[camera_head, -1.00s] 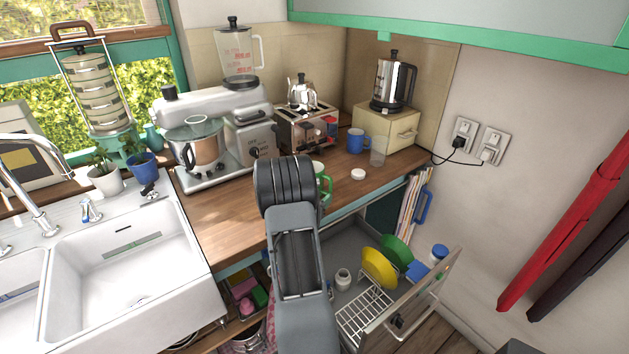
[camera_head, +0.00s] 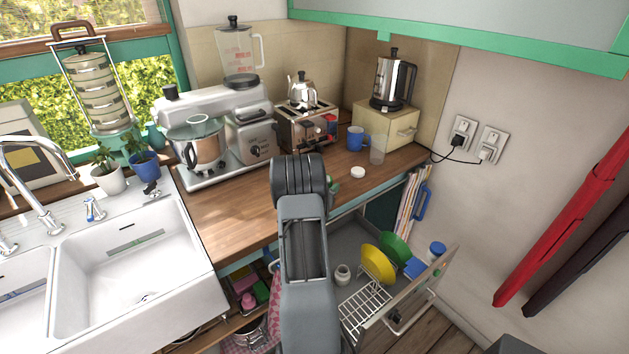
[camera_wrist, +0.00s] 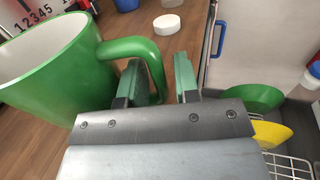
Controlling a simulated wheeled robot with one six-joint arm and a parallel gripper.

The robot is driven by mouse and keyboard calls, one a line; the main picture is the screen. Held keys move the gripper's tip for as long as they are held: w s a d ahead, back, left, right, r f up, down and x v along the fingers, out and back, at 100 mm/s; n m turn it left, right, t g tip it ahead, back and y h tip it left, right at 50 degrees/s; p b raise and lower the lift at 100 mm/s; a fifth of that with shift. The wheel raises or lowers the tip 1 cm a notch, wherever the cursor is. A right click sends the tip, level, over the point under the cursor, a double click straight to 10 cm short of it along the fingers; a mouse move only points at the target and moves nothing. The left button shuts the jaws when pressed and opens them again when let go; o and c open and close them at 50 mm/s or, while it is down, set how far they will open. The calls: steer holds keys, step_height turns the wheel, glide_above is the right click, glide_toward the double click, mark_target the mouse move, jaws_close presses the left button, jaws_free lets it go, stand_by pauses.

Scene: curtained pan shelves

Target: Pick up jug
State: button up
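A green vessel with a pale inside and a loop handle, which I take as the jug (camera_wrist: 62,68), fills the left of the wrist view. Its handle curves right toward my gripper (camera_wrist: 165,82). The two green-padded fingers are apart, with a gap between them. The handle's outer part shows close to the left finger and partly at the gap; I cannot tell whether it touches. The jug stands over the wooden counter (camera_head: 235,222). In the head view my arm hides the jug and the fingers, except for a small green patch I cannot identify.
A toaster (camera_head: 304,128), a stand mixer (camera_head: 212,115), a blue mug (camera_head: 355,139), a clear glass (camera_head: 377,152) and a white round lid (camera_head: 357,172) stand on the counter. An open drawer (camera_head: 385,318) with a dish rack and plates lies below right. A sink (camera_head: 125,262) is left.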

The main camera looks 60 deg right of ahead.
jaws_close()
steer(key=shift+r, duration=0.15)
stand_by(0.4)
